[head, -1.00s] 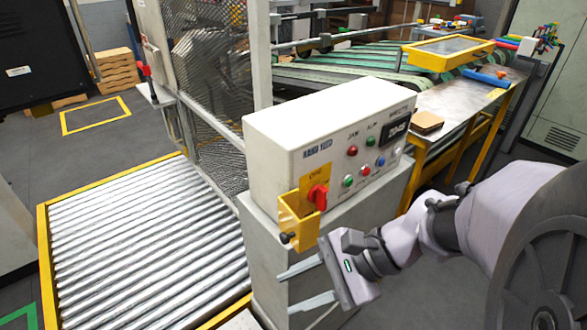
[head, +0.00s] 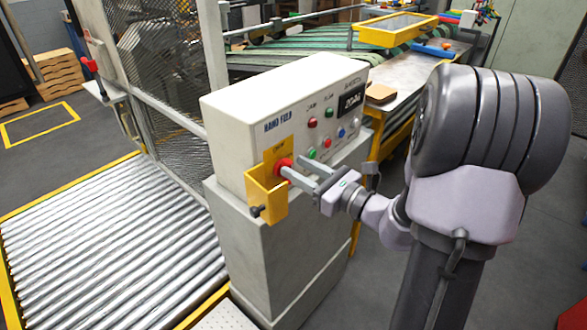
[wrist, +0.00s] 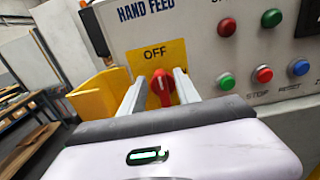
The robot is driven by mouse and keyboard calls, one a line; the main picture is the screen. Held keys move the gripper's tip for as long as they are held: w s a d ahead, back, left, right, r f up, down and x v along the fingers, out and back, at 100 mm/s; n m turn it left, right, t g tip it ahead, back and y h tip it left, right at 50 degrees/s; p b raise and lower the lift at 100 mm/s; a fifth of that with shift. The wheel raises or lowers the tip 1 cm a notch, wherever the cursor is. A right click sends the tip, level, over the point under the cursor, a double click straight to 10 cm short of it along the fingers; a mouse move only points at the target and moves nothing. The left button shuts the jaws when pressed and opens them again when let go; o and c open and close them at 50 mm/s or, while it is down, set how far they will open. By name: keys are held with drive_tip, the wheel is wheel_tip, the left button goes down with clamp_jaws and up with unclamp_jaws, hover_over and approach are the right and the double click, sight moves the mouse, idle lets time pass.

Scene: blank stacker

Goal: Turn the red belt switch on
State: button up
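The red belt switch (wrist: 161,86) sits on a yellow plate (wrist: 152,55) marked OFF on the front of the HAND FEED control box (head: 285,95). Its handle looks about upright, under the word OFF. Another label right of it is mostly hidden by a finger. In the head view the switch (head: 283,164) is partly covered by my gripper (head: 294,166). The two fingers stand on either side of the switch, with small gaps seen in the wrist view, so my gripper is open around it. I cannot tell whether either finger touches it.
A yellow guard bracket (head: 266,196) sticks out just left of the switch. Red, green and blue buttons (wrist: 264,74) are to its right. A roller conveyor (head: 100,240) lies left of the pedestal (head: 290,255). A belt table with a yellow-framed tray (head: 398,29) is behind.

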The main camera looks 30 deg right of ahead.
drive_tip(key=shift+x, duration=0.9)
clamp_jaws()
